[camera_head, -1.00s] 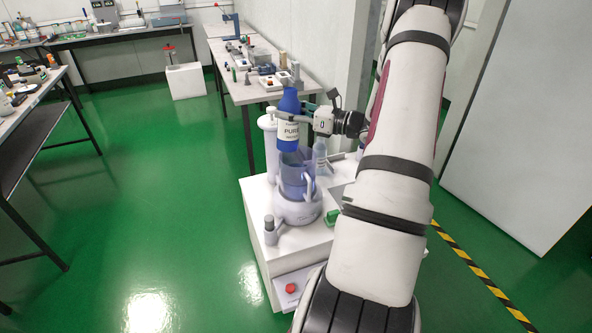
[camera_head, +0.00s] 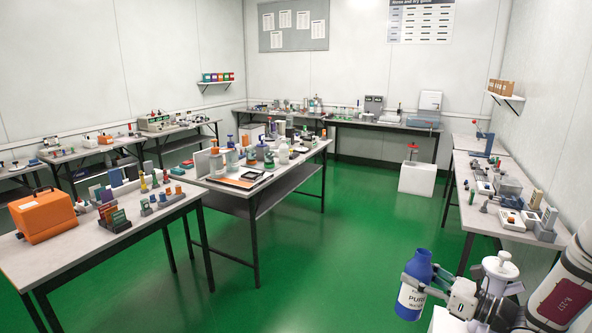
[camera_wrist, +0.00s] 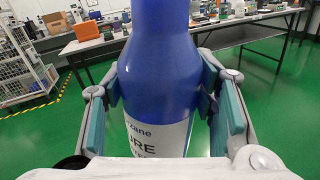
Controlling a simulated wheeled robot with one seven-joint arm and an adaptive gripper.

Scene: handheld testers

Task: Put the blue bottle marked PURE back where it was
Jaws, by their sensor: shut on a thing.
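The blue bottle (camera_head: 414,283) is at the lower right in the head view. It has a white label reading PURE. My gripper (camera_head: 428,287) is shut on it and holds it upright, above the green floor. In the wrist view the bottle (camera_wrist: 160,70) fills the middle, with the finger pads of my gripper (camera_wrist: 160,88) pressed on both its sides below the shoulder. The bottle's cap is out of the wrist view and its base is hidden there.
A middle table (camera_head: 228,182) carries several bottles and a tray. A nearer left table (camera_head: 60,262) holds an orange case (camera_head: 43,215). A right bench (camera_head: 484,222) carries small instruments. A white box (camera_head: 417,179) stands on the floor. Green floor (camera_head: 340,260) is clear between the tables.

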